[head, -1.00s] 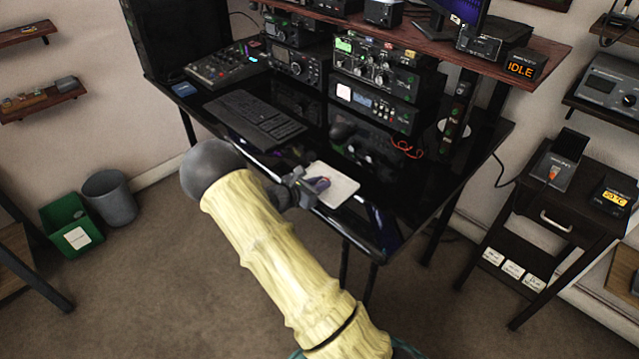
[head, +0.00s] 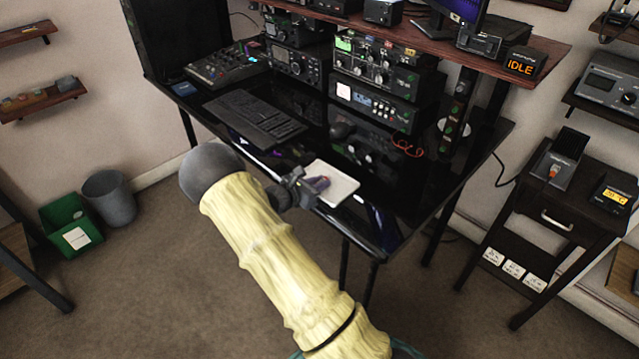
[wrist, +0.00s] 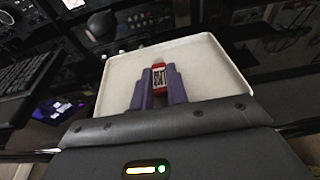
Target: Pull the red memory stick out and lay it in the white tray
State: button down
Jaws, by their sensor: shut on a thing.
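My gripper (wrist: 159,88) is shut on the red memory stick (wrist: 160,65), which shows between the two purple fingers in the wrist view. The stick is red with a pale, dark-marked label. The white tray (wrist: 205,60) lies beyond and below the fingers in the wrist view. In the head view the white tray (head: 346,185) lies at the front edge of the black desk, and my gripper (head: 318,184) is over its left part. I cannot tell whether the stick touches the tray floor.
A black keyboard (head: 255,118) lies left of the tray. Radio units (head: 375,105) stand at the back of the desk, under a raised wooden shelf. A red cable (head: 407,148) lies behind the tray. The glossy desk to the tray's right is clear.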

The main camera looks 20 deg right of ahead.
jog(key=shift+s+f, duration=0.2)
jog(key=shift+f, duration=0.3)
jog(key=shift+s+f, duration=0.15)
jog(key=shift+f, duration=0.35)
jog(key=c, duration=1.5)
grip_release()
jog(key=shift+c, duration=0.2)
jog(key=shift+w+r+p, duration=0.1)
jog(key=shift+r+p, duration=0.35)
jog(key=shift+r, duration=0.15)
jog(key=shift+w+r+p, duration=0.25)
jog(key=shift+r+p, duration=0.45)
jog(key=shift+r, duration=0.35)
jog(key=o, duration=0.5)
jog(key=shift+o, duration=0.2)
jog(key=shift+r, duration=0.1)
